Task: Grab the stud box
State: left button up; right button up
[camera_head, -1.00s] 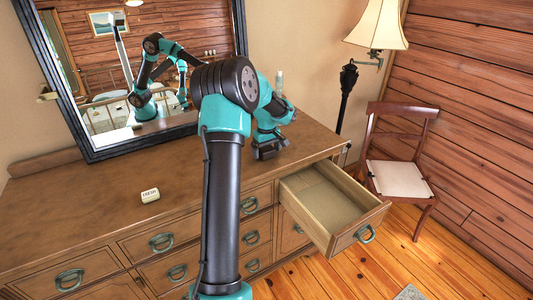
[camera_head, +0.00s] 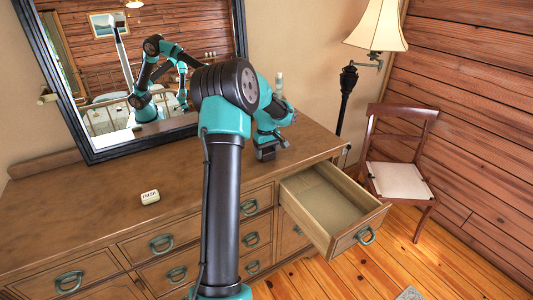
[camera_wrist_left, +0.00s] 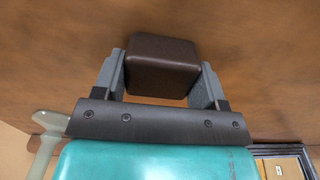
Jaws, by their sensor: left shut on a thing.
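The stud box is a small dark brown box with rounded edges (camera_wrist_left: 162,68), seen in the left wrist view between the two grey fingers. My left gripper (camera_wrist_left: 162,82) is shut on it, with a finger against each side. The brown dresser top (camera_wrist_left: 60,60) fills the background close to the box. In the head view my left gripper (camera_head: 267,154) is low over the right part of the dresser top, and its arm hides much of the dresser's middle. The box is hard to make out there. My right gripper is not in view.
A small cream tin (camera_head: 150,197) lies on the dresser top (camera_head: 90,215) at the left. A pale bottle (camera_head: 279,86) stands behind the gripper. A framed mirror (camera_head: 90,80) stands at the back. An empty drawer (camera_head: 348,232) is pulled out at the right, near a chair (camera_head: 398,180).

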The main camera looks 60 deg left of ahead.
aim_at(267, 150)
pick_arm(q)
jog(key=shift+r, duration=0.15)
jog(key=shift+r, duration=1.45)
jog(key=shift+s+d+r, duration=0.15)
jog(key=shift+d+r, duration=0.05)
jog(key=shift+r, duration=0.05)
jog(key=s+d+r, duration=0.1)
jog(key=s+d, duration=0.7)
jog(key=d, duration=0.5)
jog(key=shift+s+r, duration=0.15)
jog(key=shift+s, duration=0.05)
